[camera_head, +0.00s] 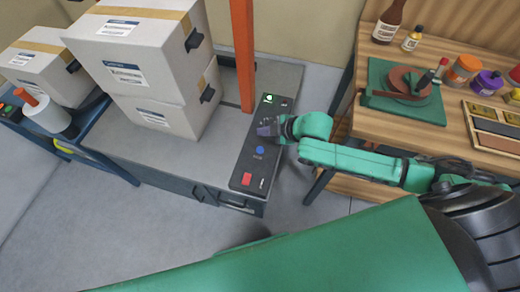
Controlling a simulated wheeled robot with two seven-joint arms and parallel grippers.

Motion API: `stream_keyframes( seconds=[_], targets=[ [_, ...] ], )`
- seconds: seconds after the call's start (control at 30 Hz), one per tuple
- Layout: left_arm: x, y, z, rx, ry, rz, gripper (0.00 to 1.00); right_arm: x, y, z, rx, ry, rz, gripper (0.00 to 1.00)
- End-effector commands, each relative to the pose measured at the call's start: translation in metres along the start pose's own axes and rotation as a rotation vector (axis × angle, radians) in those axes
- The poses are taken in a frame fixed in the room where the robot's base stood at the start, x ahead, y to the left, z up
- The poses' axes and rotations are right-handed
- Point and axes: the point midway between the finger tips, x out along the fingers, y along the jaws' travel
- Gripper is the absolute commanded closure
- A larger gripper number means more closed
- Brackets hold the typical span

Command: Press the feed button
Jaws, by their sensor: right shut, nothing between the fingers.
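A black control panel (275,112) runs along the right edge of the grey bench. It carries a round green-and-white button or light (267,98) at the far end, a round blue button (259,149) nearer, and a red square button (246,179) at the near end. The labels are too small to read, so I cannot tell which is the feed button. My right gripper (266,129) is shut and empty, over the panel between the green and blue ones. I cannot tell whether it touches the panel. My left gripper is not in view.
Stacked white boxes (128,50) stand on the grey bench (150,160), left of an orange post (243,55). A wooden table (385,125) at right holds a green mat (425,110), bottles and jars. Another box and a white roll (45,115) stand at left.

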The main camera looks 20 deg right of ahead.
Motion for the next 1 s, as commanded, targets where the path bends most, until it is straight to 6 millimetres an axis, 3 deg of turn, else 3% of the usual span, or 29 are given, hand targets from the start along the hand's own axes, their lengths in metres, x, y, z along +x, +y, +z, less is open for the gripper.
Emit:
stream_keyframes(
  seconds=[0.57,0.77,1.0],
  targets=[
    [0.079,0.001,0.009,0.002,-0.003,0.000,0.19,0.048,-0.035,0.035,-0.001,-0.001,0.001,1.00],
    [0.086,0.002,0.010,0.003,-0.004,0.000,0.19,0.060,-0.044,0.044,0.001,0.000,0.001,1.00],
    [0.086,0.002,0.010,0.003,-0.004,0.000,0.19,0.061,-0.044,0.044,0.001,0.000,0.001,1.00]
  ],
)
